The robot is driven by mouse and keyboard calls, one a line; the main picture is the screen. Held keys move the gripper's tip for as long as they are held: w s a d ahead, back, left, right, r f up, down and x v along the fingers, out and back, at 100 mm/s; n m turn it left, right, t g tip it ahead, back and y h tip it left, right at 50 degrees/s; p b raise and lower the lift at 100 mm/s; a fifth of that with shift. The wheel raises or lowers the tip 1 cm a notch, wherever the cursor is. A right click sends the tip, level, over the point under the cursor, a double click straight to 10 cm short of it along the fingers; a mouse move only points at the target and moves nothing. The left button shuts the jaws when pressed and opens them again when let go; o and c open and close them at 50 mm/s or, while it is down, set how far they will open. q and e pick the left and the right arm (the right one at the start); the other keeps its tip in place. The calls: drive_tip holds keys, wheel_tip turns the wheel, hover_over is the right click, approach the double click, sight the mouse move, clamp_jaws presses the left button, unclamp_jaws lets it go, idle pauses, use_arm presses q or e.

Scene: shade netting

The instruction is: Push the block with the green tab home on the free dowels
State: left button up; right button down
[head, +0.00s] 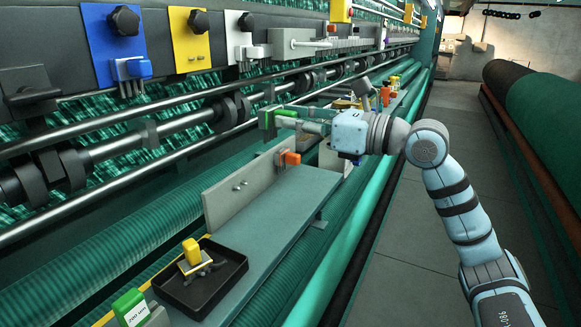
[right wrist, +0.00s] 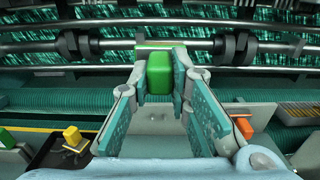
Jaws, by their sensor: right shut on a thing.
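The block with the green tab is in my right gripper (head: 287,119). Its green tab (head: 266,122) points left in the head view, over the machine's rollers. In the right wrist view the green tab (right wrist: 159,74) sits between the two fingers (right wrist: 160,95), and the grey block body is mostly hidden. A grey upright plate (head: 225,208) stands on the bench, with two short dowels (head: 240,185) bare on its face. A block with an orange tab (head: 289,158) sits at the plate's far end. The held block is above and beyond the bare dowels, apart from the plate. My left gripper is not in view.
A black tray (head: 226,283) on the near bench holds a yellow-tabbed block (head: 192,254). A green labelled piece (head: 130,308) is at lower left. Rails and rollers (head: 165,135) run close behind the plate. The bench top (head: 290,200) before the plate is clear.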

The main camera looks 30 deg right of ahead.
sight(285, 110)
drive_tip(key=w+a+r+p, duration=0.1)
drive_tip(key=w+r+p, duration=0.15)
drive_tip(key=r, duration=0.55)
drive_tip(key=w+a+r+p, duration=0.15)
drive_tip(key=r+p, duration=0.25)
drive_tip(key=r, duration=0.5)
use_arm(q)
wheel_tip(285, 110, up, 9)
drive_tip(key=p, duration=0.1)
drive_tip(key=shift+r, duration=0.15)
use_arm(e)
drive_tip(key=w+a+f, duration=0.2)
drive_tip(key=w+f, duration=0.5)
drive_tip(key=shift+w+a+f, duration=0.15)
drive_tip(key=shift+w+a, duration=0.05)
drive_tip(key=shift+w, duration=0.05)
drive_tip(key=shift+d, duration=0.1)
